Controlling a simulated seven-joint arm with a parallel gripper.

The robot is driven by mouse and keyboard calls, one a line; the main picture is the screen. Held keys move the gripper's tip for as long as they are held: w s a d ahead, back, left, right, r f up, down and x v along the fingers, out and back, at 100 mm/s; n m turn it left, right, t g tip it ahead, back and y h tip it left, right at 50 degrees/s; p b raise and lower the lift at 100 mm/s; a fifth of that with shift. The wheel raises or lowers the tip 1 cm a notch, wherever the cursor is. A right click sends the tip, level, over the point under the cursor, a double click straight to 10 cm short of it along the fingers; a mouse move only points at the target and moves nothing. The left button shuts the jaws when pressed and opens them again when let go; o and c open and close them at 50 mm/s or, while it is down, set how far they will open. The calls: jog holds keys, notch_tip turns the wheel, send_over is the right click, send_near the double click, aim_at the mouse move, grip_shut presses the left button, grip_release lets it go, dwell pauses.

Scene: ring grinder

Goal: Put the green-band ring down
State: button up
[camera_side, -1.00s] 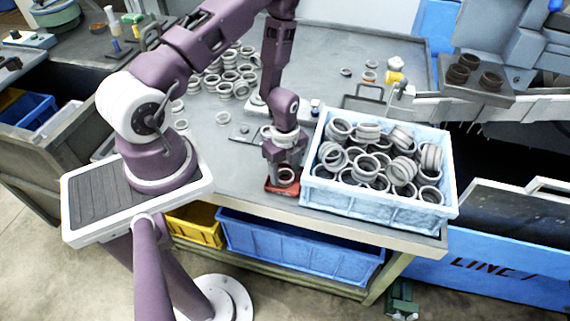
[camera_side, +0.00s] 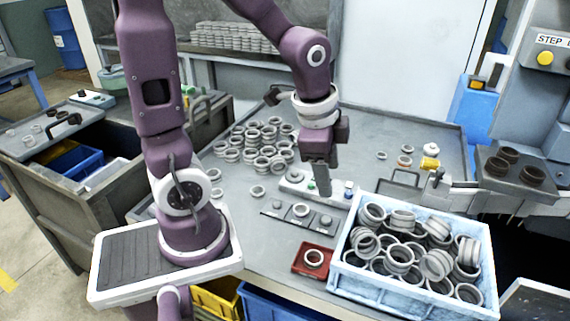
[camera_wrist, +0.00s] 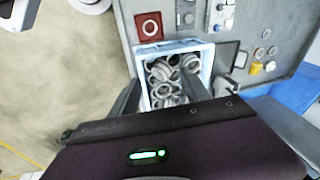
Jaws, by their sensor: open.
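A light blue crate (camera_side: 405,293) full of grey rings stands right of the tray. A gauge plate (camera_side: 270,212) with several small parts lies behind the tray. Many loose rings (camera_side: 262,140) cover the back left of the bench. A dark block with rings (camera_side: 520,172) is at right.

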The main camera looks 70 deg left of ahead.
jog(key=s+d+r+n+t, duration=0.2)
jog(key=s+d+r+n, duration=0.2)
jog(key=s+r+n, duration=0.3)
jog(key=s+r, duration=0.2)
jog(key=s, duration=0.2)
jog(key=shift+s+d+n+t+h, duration=0.25)
jog(key=shift+n+t+h, duration=0.05)
dwell(0.4)
